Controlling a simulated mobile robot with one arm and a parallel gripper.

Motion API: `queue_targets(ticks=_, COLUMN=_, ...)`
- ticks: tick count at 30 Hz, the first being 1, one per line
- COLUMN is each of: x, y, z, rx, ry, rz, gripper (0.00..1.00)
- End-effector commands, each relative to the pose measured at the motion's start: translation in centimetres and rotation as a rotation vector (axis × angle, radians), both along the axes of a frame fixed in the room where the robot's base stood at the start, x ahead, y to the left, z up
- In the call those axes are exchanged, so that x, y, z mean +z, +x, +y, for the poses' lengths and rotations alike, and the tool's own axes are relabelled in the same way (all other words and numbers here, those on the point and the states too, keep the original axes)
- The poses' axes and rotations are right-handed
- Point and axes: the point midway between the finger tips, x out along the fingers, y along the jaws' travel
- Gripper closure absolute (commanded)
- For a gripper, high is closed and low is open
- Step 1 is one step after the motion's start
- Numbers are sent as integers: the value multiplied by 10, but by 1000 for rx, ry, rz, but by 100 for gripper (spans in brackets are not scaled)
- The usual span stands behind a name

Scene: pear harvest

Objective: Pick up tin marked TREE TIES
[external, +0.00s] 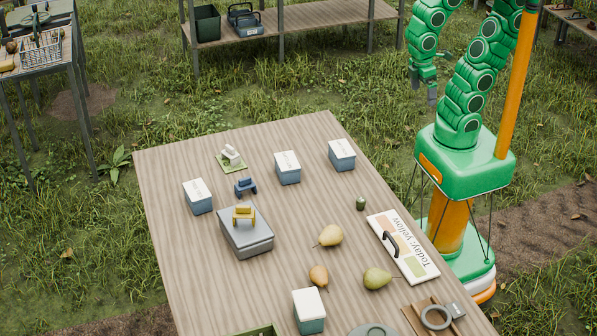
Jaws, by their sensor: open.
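Several blue-grey tins with white lids stand on the wooden table: one at the left (198,197), one at the back middle (288,168), one at the back right (342,155), and a greener one at the front (309,311). Their lids carry marks too small to read, so I cannot tell which says TREE TIES. My gripper (424,88) hangs open and empty at the upper right, pointing down, beyond the table's right edge and apart from every tin.
A grey box (247,239) bears a small yellow object; a blue one (245,186) stands nearby. Pears (329,235) lie mid-table. A "Today: yellow" board (403,247) with a black handle lies near the right edge. A ring-shaped item (436,317) is at front right.

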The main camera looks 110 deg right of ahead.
Motion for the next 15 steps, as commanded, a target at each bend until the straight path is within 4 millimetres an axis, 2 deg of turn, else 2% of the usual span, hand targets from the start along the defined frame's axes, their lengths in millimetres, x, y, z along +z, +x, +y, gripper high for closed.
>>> queue_targets(ticks=4, x=1, y=5, z=0, rx=-6, ry=-3, rz=-1, gripper=0)
queue_targets(ticks=7, x=5, y=19, z=-1, rx=-21, ry=-9, rz=-5, gripper=0)
queue_targets(ticks=15, x=24, y=89, z=-5, rx=-105, ry=-45, rz=-41, gripper=0)
